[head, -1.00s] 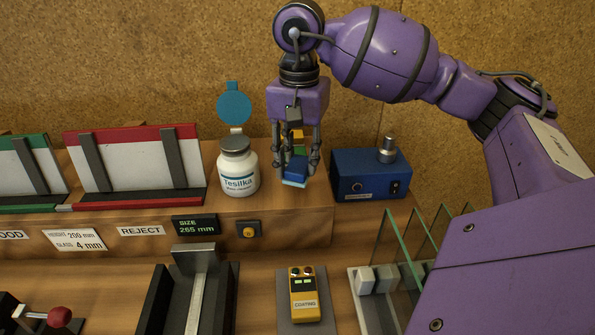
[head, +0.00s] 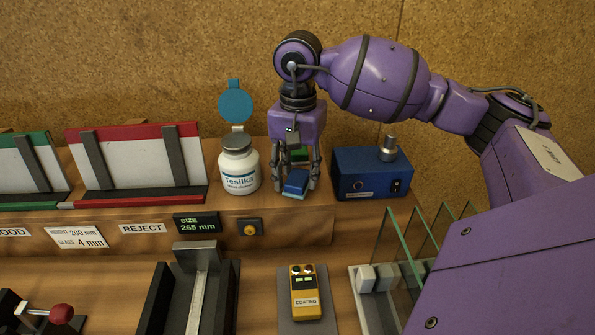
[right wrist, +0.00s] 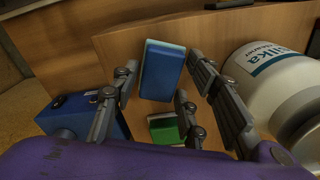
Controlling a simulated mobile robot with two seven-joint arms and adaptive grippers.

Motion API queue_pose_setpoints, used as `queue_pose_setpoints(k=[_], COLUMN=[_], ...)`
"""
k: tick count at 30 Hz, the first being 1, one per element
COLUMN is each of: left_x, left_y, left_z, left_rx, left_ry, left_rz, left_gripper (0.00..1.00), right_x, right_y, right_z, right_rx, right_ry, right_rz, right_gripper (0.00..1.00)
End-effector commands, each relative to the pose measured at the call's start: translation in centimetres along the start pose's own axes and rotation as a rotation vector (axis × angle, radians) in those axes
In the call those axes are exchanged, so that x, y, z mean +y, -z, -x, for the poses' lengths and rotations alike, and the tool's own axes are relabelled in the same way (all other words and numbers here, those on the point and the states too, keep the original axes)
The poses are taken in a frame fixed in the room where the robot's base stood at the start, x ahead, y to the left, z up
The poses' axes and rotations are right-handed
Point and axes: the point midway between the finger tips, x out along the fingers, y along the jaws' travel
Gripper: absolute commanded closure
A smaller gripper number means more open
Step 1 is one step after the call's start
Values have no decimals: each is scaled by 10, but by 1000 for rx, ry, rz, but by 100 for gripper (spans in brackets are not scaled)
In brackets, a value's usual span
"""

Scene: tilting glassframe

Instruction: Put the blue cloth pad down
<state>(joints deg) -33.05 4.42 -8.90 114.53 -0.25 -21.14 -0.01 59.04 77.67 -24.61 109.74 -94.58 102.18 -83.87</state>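The blue cloth pad (head: 296,183) is a small blue block with a pale underside. It sits low over the wooden shelf, apparently resting on it, between the white bottle and the blue box. My right gripper (head: 298,178) points down around the pad. In the right wrist view the pad (right wrist: 162,72) lies between the fingertips (right wrist: 163,60), with narrow gaps showing on both sides, so the fingers look open. Contact under the pad is hard to see. My left gripper is not in view.
The white Tesilka bottle (head: 239,168) with its blue lid raised stands close left. A blue box with a knob (head: 370,175) stands close right. A green block (right wrist: 163,128) is behind the pad. Glass panes (head: 395,245) stand at front right; the shelf edge is just in front.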

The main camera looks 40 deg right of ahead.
Motion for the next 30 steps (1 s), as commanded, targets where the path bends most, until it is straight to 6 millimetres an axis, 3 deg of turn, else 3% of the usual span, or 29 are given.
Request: queue_pose_setpoints(k=[10,14,30], left_x=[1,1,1], left_y=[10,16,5], left_z=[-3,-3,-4], left_rx=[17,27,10], left_ry=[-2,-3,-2], left_rz=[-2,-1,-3], left_gripper=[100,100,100], right_x=[0,-1,-1], right_y=[0,1,0], right_z=[2,12,113], right_rx=[1,4,1], right_ry=[1,4,3], right_rz=[0,0,-1], right_gripper=[49,49,49])
